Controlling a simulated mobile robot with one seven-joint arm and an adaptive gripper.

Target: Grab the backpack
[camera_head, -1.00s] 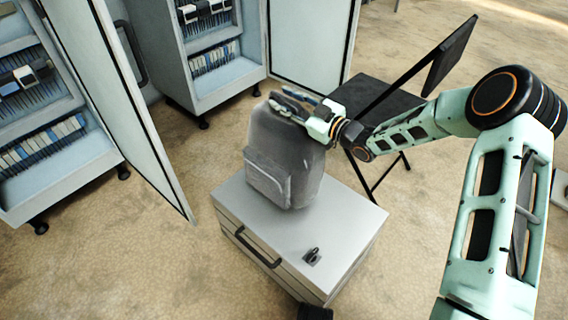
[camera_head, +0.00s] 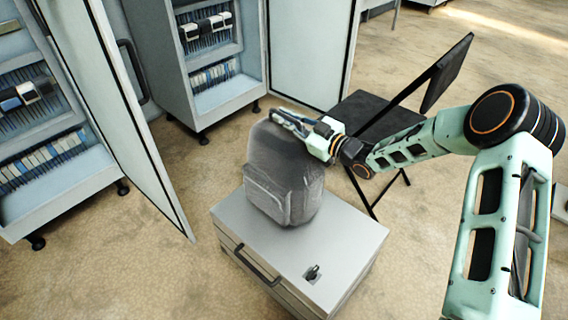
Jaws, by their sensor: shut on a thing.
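The grey backpack (camera_head: 283,182) stands on the light grey drawer box (camera_head: 345,240) in the middle of the head view, its front pocket facing the lower left. My gripper (camera_head: 284,118) reaches in from the right and lies across the top of the backpack. It is shut on the backpack at its top edge. The exact grip between the fingers is too small to make out. The backpack's base still appears to be on the box top.
A black folding chair (camera_head: 375,115) stands just behind the box, close to my arm. Open cabinets (camera_head: 215,85) with shelves stand at the back and left; one door (camera_head: 135,120) reaches towards the box. Floor (camera_head: 120,270) is clear at lower left.

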